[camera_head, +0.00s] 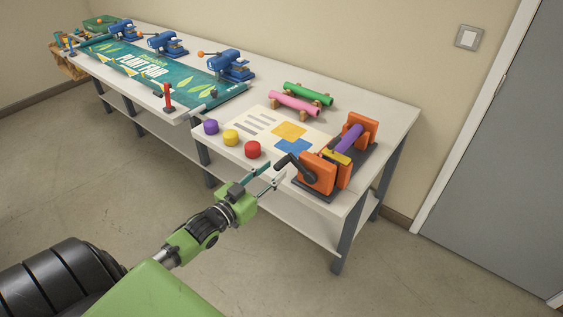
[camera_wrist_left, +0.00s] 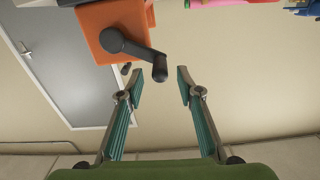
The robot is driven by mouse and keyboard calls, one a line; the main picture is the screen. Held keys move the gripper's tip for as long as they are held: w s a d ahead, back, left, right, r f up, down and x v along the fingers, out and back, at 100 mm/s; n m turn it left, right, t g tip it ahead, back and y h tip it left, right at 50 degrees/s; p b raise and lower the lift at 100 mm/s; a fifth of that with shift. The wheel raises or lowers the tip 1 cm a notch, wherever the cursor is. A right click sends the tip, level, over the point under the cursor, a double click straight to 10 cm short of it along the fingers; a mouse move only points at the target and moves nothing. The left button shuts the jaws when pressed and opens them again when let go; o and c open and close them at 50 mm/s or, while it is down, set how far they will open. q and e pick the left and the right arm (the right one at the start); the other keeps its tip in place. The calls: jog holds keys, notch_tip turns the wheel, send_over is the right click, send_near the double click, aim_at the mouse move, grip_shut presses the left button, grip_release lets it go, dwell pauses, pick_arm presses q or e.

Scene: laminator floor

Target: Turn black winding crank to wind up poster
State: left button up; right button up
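The black winding crank (camera_head: 292,164) sticks out from the orange end block of the winder (camera_head: 318,173) at the table's front right corner. My left gripper (camera_head: 274,173) is open and empty, just in front of and below the crank handle. In the left wrist view the crank (camera_wrist_left: 136,48) hangs from the orange block (camera_wrist_left: 118,25), its handle end ahead of the gap between my fingertips (camera_wrist_left: 159,82), apart from both fingers. A purple roll (camera_head: 349,140) lies in the winder. The poster sheet (camera_head: 272,131) lies flat on the table beside the winder. My right gripper is not in view.
Purple, yellow and red round knobs (camera_head: 252,150) stand along the front edge. Pink and green rolls (camera_head: 307,93) rest on a rack behind the sheet. Blue clamps (camera_head: 231,65) and a green plant fair banner (camera_head: 150,68) lie further left. The floor before the table is clear.

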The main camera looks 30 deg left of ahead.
pick_arm(q)
jog(key=w, duration=0.5)
jog(key=shift+d, duration=0.2)
jog(key=shift+s, duration=0.1)
grip_shut()
